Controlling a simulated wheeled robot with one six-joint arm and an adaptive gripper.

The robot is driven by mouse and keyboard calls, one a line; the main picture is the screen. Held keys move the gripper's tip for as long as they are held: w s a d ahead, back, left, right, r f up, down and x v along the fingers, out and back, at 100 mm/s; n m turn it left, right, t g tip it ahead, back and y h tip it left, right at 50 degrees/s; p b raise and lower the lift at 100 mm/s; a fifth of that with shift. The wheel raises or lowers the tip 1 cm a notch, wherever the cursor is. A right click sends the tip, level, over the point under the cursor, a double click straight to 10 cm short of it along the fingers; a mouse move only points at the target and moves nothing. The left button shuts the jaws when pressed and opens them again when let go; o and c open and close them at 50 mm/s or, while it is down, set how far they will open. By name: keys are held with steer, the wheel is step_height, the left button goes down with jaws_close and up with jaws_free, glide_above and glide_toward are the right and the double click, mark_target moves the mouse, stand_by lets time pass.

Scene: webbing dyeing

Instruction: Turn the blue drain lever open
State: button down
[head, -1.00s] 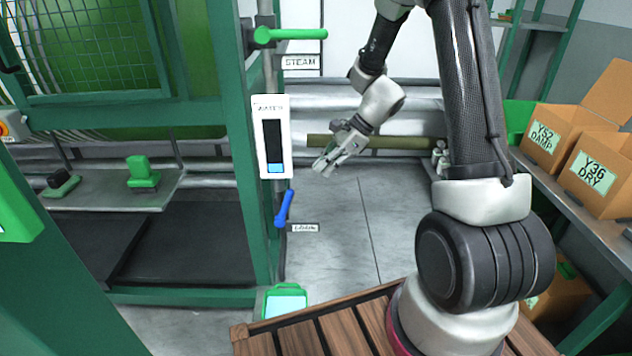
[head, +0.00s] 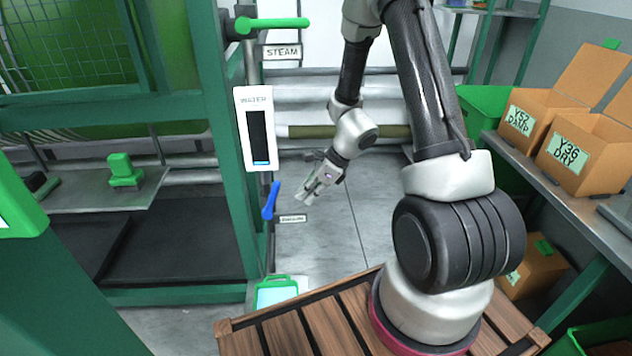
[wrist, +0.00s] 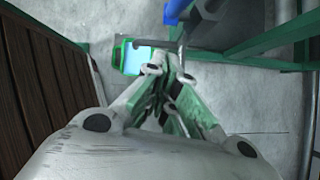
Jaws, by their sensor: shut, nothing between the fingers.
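The blue drain lever (head: 270,200) sits on the pipe beside the green machine frame, below the white water gauge (head: 257,128). It points steeply up and down with a slight tilt. A small drain label (head: 293,218) is to its right. In the wrist view, part of the lever (wrist: 176,11) shows at the top edge, beyond the fingertips. My gripper (head: 304,197) is shut and empty, a short way right of the lever in the head view and apart from it. The gripper also shows in the wrist view (wrist: 172,62), its fingers together.
A green-rimmed tray (head: 276,282) stands on the floor below the lever. A green steam lever (head: 272,24) is above the gauge. The green frame post (head: 234,200) is close left of the lever. Boxes (head: 585,165) stand on the right shelf.

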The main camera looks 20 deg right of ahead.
mark_target(279, 185)
steer(key=w+a, duration=0.1)
steer(key=a, duration=0.1)
steer(key=w+a, duration=0.1)
steer(key=a, duration=0.1)
steer(key=shift+w, duration=0.1)
steer(key=shift+w+a+r, duration=0.3)
steer(key=shift+a+r, duration=0.3)
steer(key=shift+a, duration=0.25)
steer(key=shift+w+a+r, duration=0.3)
steer(key=shift+a+r, duration=0.3)
steer(key=shift+a, duration=0.25)
